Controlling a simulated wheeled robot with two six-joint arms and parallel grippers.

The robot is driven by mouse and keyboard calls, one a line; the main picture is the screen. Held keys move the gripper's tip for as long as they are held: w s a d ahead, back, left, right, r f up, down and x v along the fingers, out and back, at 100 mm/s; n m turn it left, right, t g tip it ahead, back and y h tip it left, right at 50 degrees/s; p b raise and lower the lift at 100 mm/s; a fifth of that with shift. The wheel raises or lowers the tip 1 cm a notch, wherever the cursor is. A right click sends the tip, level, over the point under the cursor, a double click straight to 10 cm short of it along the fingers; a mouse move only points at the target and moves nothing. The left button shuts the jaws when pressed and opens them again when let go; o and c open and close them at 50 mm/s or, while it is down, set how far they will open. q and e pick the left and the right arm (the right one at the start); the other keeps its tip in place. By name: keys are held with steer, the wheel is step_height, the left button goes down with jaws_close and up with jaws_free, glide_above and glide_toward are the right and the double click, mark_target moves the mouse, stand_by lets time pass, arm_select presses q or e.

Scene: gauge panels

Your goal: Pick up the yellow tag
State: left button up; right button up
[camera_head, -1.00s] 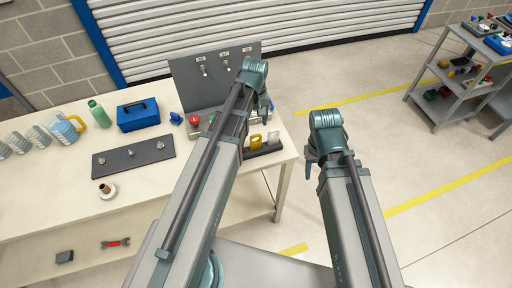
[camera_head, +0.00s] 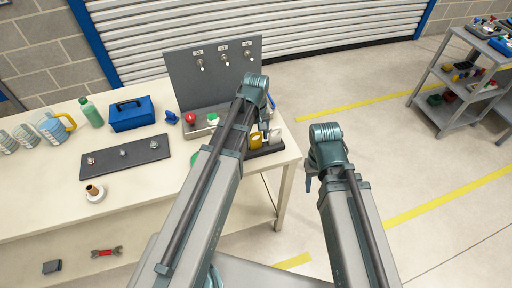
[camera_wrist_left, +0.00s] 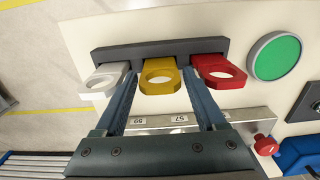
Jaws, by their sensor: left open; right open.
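The yellow tag (camera_wrist_left: 160,76) with a round hole sticks out from a dark rack (camera_wrist_left: 140,50), between a white tag (camera_wrist_left: 103,80) and a red tag (camera_wrist_left: 219,70). In the head view the yellow tag (camera_head: 256,142) shows at the table's right end, beside the left arm. My left gripper (camera_wrist_left: 159,80) is open, with one finger in the picture on each side of the yellow tag; I cannot tell whether they touch it. In the head view the left gripper (camera_head: 266,120) is just above the rack. My right gripper (camera_head: 309,180) hangs over the floor beyond the table, away from the tags.
A grey gauge panel (camera_head: 185,72) stands behind the rack. A green disc (camera_wrist_left: 275,56) lies beside the rack, and a red knob (camera_wrist_left: 266,145) is on the panel base. A blue toolbox (camera_head: 132,114) and a dark plate (camera_head: 126,157) lie further left on the table.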

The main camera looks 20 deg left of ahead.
mark_target(256, 141)
arm_select(q)
step_height(256, 141, down, 4)
steer(key=shift+s+r+b, duration=0.1)
steer(key=shift+r+b, duration=0.15)
steer(key=shift+b, duration=1)
steer(key=shift+r, duration=0.1)
steer(key=c, duration=1.1)
